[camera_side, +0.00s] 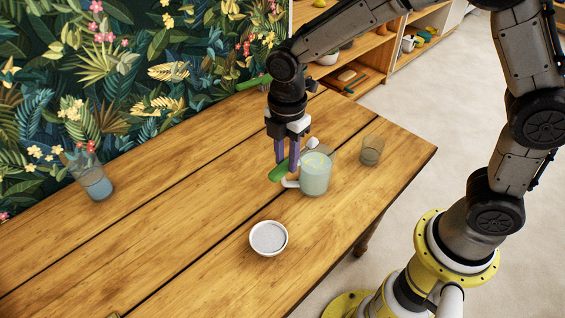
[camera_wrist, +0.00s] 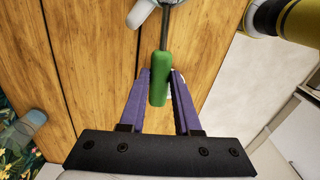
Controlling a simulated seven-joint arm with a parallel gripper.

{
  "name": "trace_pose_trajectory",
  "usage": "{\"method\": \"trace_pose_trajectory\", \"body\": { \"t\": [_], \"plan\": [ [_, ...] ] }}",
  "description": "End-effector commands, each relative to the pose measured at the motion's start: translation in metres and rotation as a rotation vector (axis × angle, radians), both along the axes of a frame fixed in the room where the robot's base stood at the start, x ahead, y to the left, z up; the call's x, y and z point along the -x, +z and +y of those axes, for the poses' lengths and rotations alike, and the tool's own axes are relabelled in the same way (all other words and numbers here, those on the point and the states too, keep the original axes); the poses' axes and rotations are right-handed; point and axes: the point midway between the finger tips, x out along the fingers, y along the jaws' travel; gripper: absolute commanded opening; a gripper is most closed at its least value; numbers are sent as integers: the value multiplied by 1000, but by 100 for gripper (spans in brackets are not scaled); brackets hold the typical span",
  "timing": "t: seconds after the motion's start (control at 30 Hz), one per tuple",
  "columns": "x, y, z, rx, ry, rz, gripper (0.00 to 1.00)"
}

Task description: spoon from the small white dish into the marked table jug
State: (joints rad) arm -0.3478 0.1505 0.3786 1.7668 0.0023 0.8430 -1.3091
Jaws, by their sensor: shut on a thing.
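My gripper (camera_side: 287,160), with purple fingers, is shut on the green handle (camera_wrist: 159,82) of a spoon, above the table. In the wrist view, the spoon's thin grey shaft (camera_wrist: 165,30) runs up out of the frame; its far end is not clear. A pale green jug (camera_side: 316,176) with a whitish handle stands just right of my gripper in the side view, close to the spoon. I cannot make out a mark on it. The small white dish (camera_side: 284,249) stands nearer the camera, with greyish contents.
A small brownish glass (camera_side: 372,151) stands right of the jug. A glass with bluish contents (camera_side: 97,185) stands far left by the leafy wall. A green item (camera_side: 253,81) lies at the table's back edge. The left tabletop is mostly clear.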

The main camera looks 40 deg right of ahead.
Motion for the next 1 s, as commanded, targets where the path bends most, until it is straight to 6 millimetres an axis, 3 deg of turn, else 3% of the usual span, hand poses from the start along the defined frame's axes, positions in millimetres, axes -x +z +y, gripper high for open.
{"method": "trace_pose_trajectory", "body": {
  "t": [0.3,1.0],
  "plan": [
    [1,-13,-1,-9,-2,3,0],
    [-2,12,-22,-378,-5,34,0]
  ]
}}
